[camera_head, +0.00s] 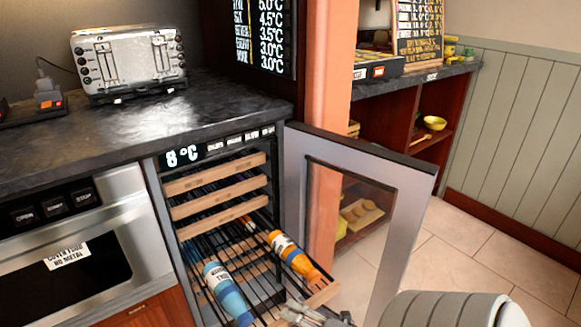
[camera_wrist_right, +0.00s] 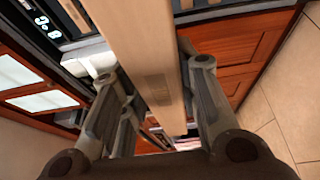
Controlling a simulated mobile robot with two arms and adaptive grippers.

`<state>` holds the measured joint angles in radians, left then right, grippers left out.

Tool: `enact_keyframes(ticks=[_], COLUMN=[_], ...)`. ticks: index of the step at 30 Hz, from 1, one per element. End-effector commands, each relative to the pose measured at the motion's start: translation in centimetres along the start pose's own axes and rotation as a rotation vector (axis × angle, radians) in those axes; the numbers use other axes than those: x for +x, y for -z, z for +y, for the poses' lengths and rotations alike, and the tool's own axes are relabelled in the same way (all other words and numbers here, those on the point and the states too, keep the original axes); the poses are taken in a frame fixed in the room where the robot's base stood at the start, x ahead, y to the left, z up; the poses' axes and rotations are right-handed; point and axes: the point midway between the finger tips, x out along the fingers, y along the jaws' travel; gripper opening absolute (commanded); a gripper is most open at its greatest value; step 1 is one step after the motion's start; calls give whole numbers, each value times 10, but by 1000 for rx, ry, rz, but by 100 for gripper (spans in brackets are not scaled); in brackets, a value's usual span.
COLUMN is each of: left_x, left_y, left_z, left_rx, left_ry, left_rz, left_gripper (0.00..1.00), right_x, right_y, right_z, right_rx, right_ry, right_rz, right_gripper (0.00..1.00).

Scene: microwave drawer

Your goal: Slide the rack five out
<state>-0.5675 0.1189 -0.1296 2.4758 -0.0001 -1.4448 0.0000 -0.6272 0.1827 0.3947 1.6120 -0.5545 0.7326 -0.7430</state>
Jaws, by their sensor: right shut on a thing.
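The wine cooler's glass door (camera_head: 405,190) stands open to the right. A wire rack with a wooden front rail (camera_head: 322,294) sticks out of the cooler, carrying a blue bottle (camera_head: 226,292) and an orange bottle (camera_head: 292,256). My right gripper (camera_head: 308,316) is at this rail, low in the head view. In the right wrist view its fingers (camera_wrist_right: 152,78) lie on both sides of the wooden rail (camera_wrist_right: 148,45), shut on it. I cannot tell the rack's number from the top. My left gripper is not in view.
More racks (camera_head: 215,174) sit pushed in above, with wooden fronts. A microwave (camera_head: 75,250) is left of the cooler, and a toaster (camera_head: 128,60) stands on the dark counter (camera_head: 205,110). The tiled floor (camera_head: 465,265) right of the door is clear.

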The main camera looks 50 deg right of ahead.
Motion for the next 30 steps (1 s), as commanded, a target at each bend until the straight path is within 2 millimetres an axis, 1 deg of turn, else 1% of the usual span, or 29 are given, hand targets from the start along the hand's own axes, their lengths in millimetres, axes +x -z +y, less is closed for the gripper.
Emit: enact_keyframes(ticks=[7, 8, 12, 13, 23, 26, 30], left_x=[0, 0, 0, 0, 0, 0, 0], left_y=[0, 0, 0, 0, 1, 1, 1], left_z=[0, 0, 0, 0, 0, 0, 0], left_rx=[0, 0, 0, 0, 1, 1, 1], left_ry=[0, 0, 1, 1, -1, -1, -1], left_rz=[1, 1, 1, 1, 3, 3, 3], left_gripper=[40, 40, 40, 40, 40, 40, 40], right_x=[0, 0, 0, 0, -2, -11, -36], right_y=[0, 0, 0, 0, 0, 0, 0], right_z=[0, 0, 0, 0, 0, -1, -2], right_rx=[1, 1, 1, 1, 1, 2, 1], right_ry=[1, 1, 1, 1, 1, 4, 5], right_rz=[-1, -1, 0, 0, 0, -2, -2], right_gripper=[0, 32, 50, 52, 52, 52, 52])
